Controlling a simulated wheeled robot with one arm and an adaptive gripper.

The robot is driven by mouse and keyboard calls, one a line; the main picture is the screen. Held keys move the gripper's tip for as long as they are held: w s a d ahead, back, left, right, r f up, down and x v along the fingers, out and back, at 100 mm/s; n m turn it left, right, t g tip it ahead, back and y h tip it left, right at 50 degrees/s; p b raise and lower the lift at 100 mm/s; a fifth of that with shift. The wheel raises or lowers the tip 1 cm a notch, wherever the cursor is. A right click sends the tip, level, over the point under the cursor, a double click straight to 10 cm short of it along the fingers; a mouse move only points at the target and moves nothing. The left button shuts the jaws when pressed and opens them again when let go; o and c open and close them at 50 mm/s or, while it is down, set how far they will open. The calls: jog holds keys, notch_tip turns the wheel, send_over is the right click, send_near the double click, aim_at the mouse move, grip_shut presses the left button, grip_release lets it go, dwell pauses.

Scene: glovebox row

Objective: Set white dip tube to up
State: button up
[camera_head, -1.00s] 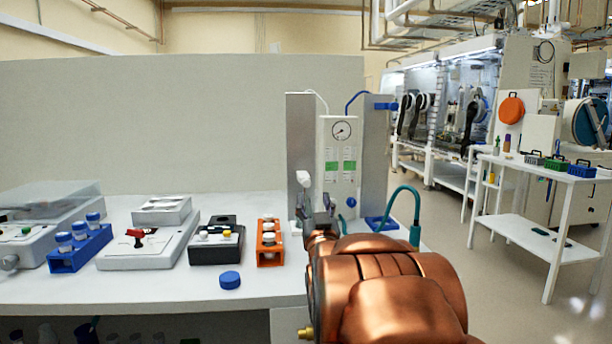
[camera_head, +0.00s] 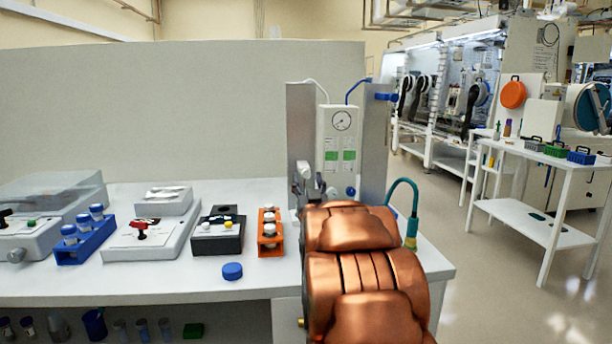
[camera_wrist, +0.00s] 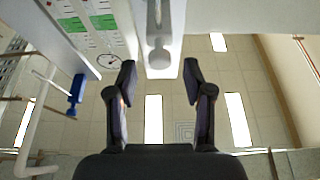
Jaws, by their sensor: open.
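The white dip tube's likely holder is a white block (camera_head: 303,169) on the left grey upright of the gauge stand, with a thin white tube (camera_head: 318,88) arching above. In the wrist view a white slotted piece with a rounded knob (camera_wrist: 159,55) lies between the fingertips, apart from both. I cannot tell for sure whether it is the same block. My gripper (camera_head: 313,188) is open and empty, close to the block's lower end. My arm hides the lower part of the stand.
The gauge panel (camera_head: 342,121) and a blue clamp (camera_head: 381,96) stand right of the block. A teal hose (camera_head: 405,185) curves beside my arm. An orange rack (camera_head: 269,231), black box (camera_head: 217,237), blue cap (camera_head: 232,271) and blue rack (camera_head: 85,237) sit on the bench left.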

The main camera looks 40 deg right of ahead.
aim_at(306, 176)
jog(key=shift+x, duration=1.75)
jog(key=shift+f, duration=0.2)
grip_shut()
